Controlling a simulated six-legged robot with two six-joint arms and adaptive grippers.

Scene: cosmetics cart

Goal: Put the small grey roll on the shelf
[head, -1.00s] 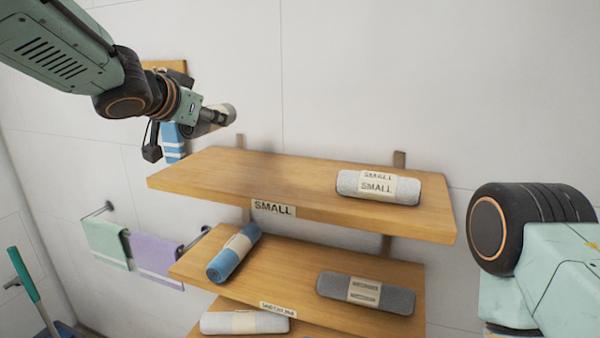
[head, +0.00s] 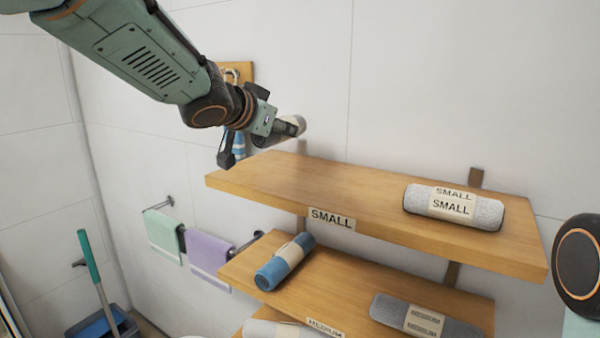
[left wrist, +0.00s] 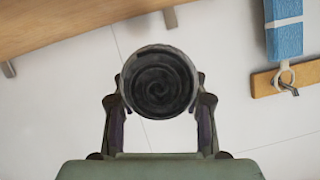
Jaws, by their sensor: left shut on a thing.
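My left gripper (head: 282,129) is shut on a small grey roll (head: 297,122) with a pale band. It holds the roll in the air near the back left corner of the top wooden shelf (head: 300,180), which bears a SMALL label. The left wrist view shows the roll's round, dark spiral end (left wrist: 158,84) between the two fingers. Another light grey roll (head: 482,212), with a SMALL band, lies at the right on the top shelf. My right gripper is out of view; only part of my right arm shows at the right edge.
The top shelf's left and middle are bare. The shelf below (head: 340,285) holds a blue roll (head: 285,262) and a dark grey roll (head: 450,324). A blue towel (left wrist: 284,30) hangs from a wooden hook board (left wrist: 265,84). Green and purple towels (head: 210,255) hang on a rail.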

